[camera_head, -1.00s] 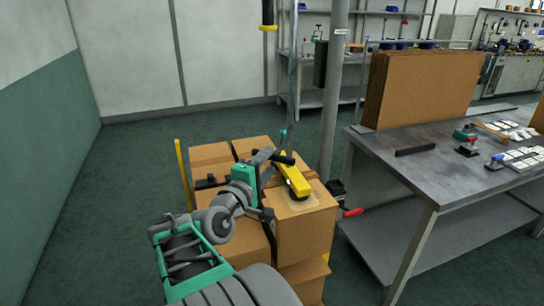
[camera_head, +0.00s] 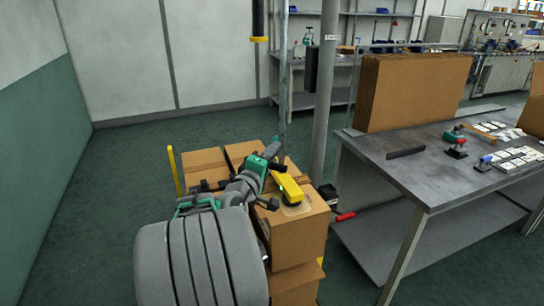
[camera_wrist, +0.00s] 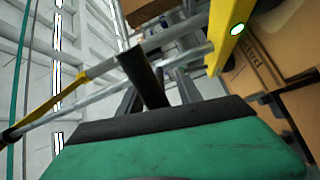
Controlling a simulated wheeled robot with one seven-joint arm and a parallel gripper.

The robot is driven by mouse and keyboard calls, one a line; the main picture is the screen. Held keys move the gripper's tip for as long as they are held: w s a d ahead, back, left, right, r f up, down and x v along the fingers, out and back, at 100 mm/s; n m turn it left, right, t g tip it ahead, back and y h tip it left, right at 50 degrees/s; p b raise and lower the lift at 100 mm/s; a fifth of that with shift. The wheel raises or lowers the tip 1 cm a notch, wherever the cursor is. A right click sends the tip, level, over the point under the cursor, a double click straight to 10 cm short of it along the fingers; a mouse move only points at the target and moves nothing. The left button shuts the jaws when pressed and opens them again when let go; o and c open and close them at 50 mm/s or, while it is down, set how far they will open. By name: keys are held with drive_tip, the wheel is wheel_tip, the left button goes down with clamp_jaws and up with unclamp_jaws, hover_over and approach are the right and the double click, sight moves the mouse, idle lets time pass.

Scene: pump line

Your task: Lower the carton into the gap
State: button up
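The carton (camera_head: 297,238) is a brown box at the front right of a stack of similar cartons (camera_head: 204,160). A yellow lifter bar (camera_head: 287,187) lies on its top, with a vertical hose or tube behind it. My green gripper (camera_head: 272,163) is at the left end of the lifter, above the carton, and appears shut on its dark handle (camera_wrist: 146,78). In the wrist view the yellow bar (camera_wrist: 228,35) shows a lit green spot, beside brown carton surfaces. Another carton (camera_head: 296,287) shows below the carton. My arm hides much of the stack's left side, and the gap is not clearly visible.
A grey pole (camera_head: 323,110) stands close behind the carton. A metal workbench (camera_head: 430,180) with upright cardboard sheets (camera_head: 412,92) is to the right. A yellow post (camera_head: 173,172) stands left of the stack. The green floor at left (camera_head: 110,190) is clear.

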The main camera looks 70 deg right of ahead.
clamp_jaws()
drive_tip(key=shift+f, duration=0.1)
idle(1.1)
